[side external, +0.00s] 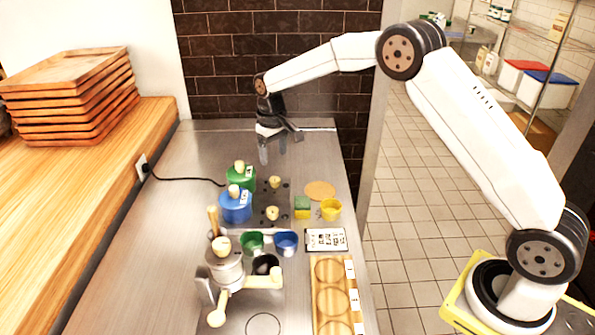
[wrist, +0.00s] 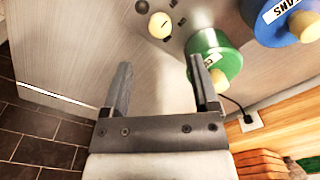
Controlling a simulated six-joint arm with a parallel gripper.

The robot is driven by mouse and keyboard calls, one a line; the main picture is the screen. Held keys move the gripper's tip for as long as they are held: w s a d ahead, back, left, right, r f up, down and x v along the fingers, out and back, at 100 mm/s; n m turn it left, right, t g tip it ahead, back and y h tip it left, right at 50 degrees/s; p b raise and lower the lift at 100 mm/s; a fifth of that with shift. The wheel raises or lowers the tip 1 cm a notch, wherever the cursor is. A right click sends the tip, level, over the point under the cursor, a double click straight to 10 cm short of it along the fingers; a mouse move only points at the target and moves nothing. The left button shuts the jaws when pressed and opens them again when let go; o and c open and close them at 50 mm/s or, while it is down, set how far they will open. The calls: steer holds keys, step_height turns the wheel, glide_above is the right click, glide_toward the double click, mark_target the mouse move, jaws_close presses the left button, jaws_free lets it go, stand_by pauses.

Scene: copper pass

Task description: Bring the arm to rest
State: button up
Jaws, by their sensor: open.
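My gripper (side external: 273,150) hangs above the far end of the steel counter (side external: 190,160), fingers pointing down, apart from everything on the counter. In the wrist view its two fingers (wrist: 162,88) are spread with nothing between them. My white arm reaches across from the base at the lower right. A green canister (side external: 241,181) with a pale knob stands nearer the camera than the gripper; it also shows beyond the right finger in the wrist view (wrist: 222,66).
A blue canister (side external: 236,208), a grinder-like device (side external: 226,270), green and blue cups, a yellow cup (side external: 330,210), a sponge (side external: 302,206), a label card (side external: 325,240) and a wooden holder (side external: 330,300) stand nearer. Stacked trays (side external: 70,100) are left. The counter's far end is bare.

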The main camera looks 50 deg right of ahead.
steer(key=shift+s, duration=0.1)
steer(key=shift+s+r, duration=0.25)
steer(key=shift+s, duration=0.2)
steer(key=s+a+t, duration=0.2)
steer(key=s, duration=2.6)
steer(key=shift+f+t, duration=0.3)
